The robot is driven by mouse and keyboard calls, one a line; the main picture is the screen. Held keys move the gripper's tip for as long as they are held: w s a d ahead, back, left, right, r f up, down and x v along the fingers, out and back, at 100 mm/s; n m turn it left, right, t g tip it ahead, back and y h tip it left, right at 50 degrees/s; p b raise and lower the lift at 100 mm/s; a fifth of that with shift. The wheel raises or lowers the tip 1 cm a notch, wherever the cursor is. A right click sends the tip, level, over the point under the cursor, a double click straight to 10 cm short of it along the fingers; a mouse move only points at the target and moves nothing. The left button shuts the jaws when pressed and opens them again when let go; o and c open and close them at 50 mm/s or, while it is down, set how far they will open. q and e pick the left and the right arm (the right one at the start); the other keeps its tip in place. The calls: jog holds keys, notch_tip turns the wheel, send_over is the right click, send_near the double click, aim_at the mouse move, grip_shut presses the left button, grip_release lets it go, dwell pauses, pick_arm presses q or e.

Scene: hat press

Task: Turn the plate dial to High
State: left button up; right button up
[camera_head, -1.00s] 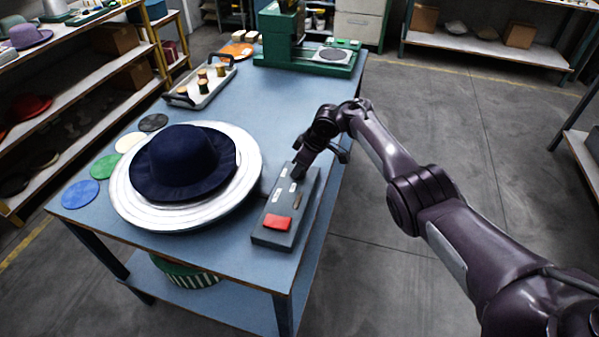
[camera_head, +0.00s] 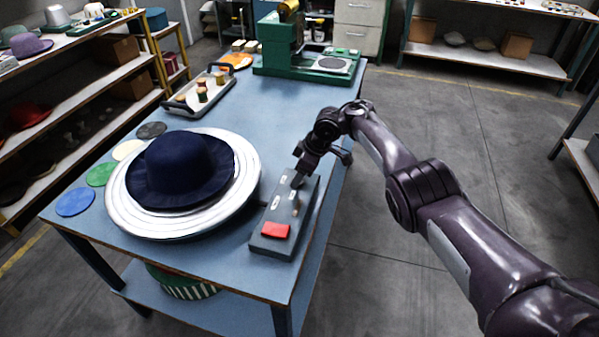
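The grey control box (camera_head: 268,243) lies on the blue table, right of the round metal plate (camera_head: 130,222). The box has a red button (camera_head: 275,230) at its near end, small pale labels (camera_head: 277,201) and a slim upright knob or lever (camera_head: 296,205) near its right side. My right gripper (camera_head: 298,181) points down at the far half of the box, touching it or just above it. Its fingers are small and dark, so I cannot tell whether they are open or shut. A dial there is not distinct, and the label text is unreadable. My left gripper is out of view.
A navy hat (camera_head: 180,168) sits on the metal plate. Coloured discs, such as a blue one (camera_head: 75,202), lie along the left edge. A tray of spools (camera_head: 183,108) and a green press (camera_head: 270,68) stand farther back. The table's middle is clear.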

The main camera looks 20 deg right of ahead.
jog(key=p+v, duration=0.1)
jog(key=v, duration=0.6)
jog(key=shift+s+d+r, duration=0.1)
jog(key=shift+d+r, duration=0.1)
jog(key=shift+r, duration=0.15)
dwell(0.4)
